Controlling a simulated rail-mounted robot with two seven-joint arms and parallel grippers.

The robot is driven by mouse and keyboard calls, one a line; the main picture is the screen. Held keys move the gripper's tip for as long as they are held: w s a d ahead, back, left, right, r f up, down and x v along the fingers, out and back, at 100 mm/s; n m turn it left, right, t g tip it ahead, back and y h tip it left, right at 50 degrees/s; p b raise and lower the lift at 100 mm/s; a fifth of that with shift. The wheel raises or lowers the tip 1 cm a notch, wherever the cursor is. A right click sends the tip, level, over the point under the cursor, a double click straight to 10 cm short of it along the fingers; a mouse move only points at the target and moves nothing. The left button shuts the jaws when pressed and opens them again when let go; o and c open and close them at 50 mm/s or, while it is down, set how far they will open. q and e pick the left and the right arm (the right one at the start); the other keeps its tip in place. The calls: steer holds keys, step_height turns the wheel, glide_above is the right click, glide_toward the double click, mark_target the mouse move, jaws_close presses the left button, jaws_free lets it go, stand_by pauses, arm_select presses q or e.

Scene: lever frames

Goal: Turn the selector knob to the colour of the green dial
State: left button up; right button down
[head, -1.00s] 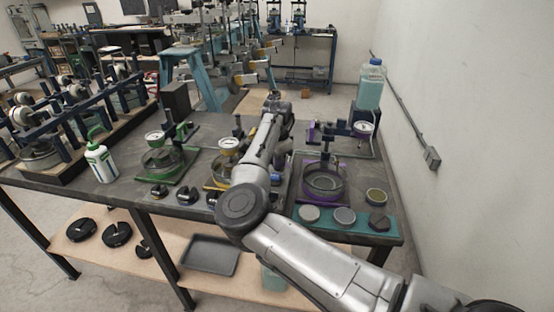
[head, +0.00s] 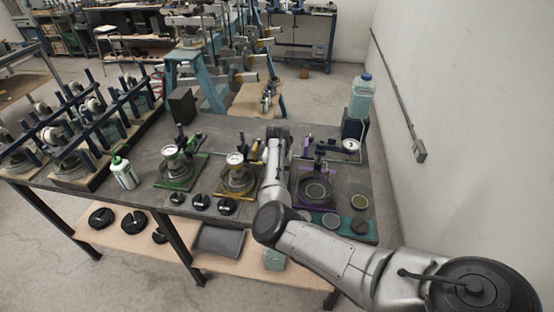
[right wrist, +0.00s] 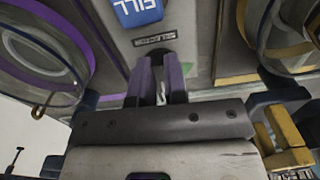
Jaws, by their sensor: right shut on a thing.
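The green dial frame (head: 180,172) carries a white-faced gauge (head: 172,151) and stands on the bench in the head view. My right arm reaches over the bench between the yellow frame (head: 237,180) and the purple frame (head: 316,188), and its forearm hides what lies beneath it. In the right wrist view my right gripper (right wrist: 162,66) has its purple fingers closed on a small dark part, which appears to be the selector knob; the fingers mostly hide it. A small label plate and a blue FILL label (right wrist: 137,11) sit beyond the fingertips. My left gripper is not in view.
Black knob-like parts (head: 201,202) lie along the front edge. Small round tins (head: 330,219) sit on a teal mat. The wall closes off the right side.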

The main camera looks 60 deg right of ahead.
steer(key=n+p, duration=0.3)
steer(key=p, duration=0.1)
steer(key=n+p, duration=0.2)
steer(key=p, duration=0.1)
steer(key=shift+s+d+r+n, duration=0.2)
steer(key=shift+s+r+n, duration=0.05)
steer(key=shift+r+n, duration=0.1)
steer(key=n+p, duration=0.2)
steer(key=n, duration=0.1)
steer(key=shift+f+p, duration=0.2)
steer(key=shift+p, duration=0.2)
steer(key=shift+d+n+p, duration=0.1)
steer(key=shift+n+p, duration=0.25)
steer(key=shift+n, duration=0.4)
steer(key=shift+f, duration=0.1)
steer(key=c, duration=1.3)
jaws_free()
steer(key=shift+o, duration=0.7)
